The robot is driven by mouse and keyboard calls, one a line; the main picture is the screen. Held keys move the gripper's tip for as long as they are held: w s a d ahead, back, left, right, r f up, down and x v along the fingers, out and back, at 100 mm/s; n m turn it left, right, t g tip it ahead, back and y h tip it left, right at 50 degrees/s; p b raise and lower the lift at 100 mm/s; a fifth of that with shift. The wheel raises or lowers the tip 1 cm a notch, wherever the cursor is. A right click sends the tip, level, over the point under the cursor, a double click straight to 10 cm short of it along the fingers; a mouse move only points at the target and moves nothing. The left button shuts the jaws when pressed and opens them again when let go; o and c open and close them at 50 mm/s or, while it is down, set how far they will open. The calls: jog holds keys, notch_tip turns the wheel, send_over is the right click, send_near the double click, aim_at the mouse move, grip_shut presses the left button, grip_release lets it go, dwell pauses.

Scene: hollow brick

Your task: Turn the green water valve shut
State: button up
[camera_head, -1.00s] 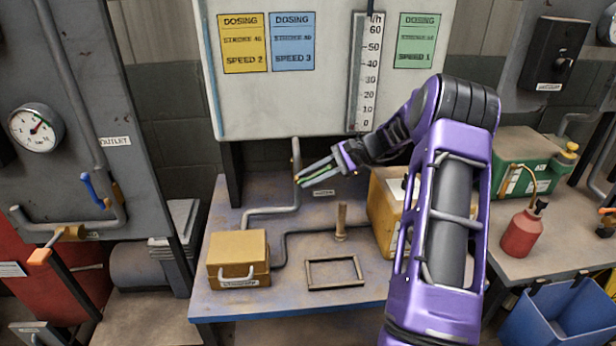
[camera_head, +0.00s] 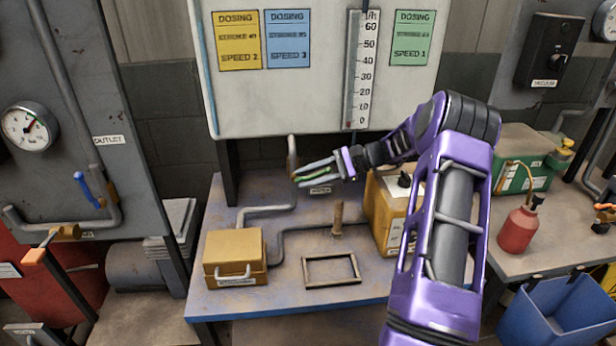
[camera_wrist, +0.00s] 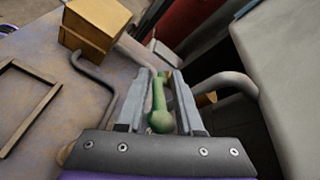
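The green valve handle (camera_head: 315,174) sits beside the vertical grey pipe (camera_head: 292,157) at the back of the blue-edged table. In the wrist view the green handle (camera_wrist: 158,105) lies lengthwise between my two grey fingers, its rounded end toward the palm. My gripper (camera_head: 305,172) reaches in from the right, with one finger on each side of the handle. In the wrist view my gripper (camera_wrist: 160,88) looks open, with narrow gaps beside the handle. Exact contact is hard to tell. The handle's far end and pivot are partly hidden by the fingers.
A white panel (camera_head: 290,100) stands behind. A blue lever (camera_head: 84,189) is on the left cabinet.

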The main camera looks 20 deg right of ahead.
jog(key=shift+o, duration=0.3)
jog(key=shift+d+r, duration=0.1)
jog(key=shift+d, duration=0.2)
jog(key=v, duration=1.7)
jog(key=shift+s+a, duration=0.1)
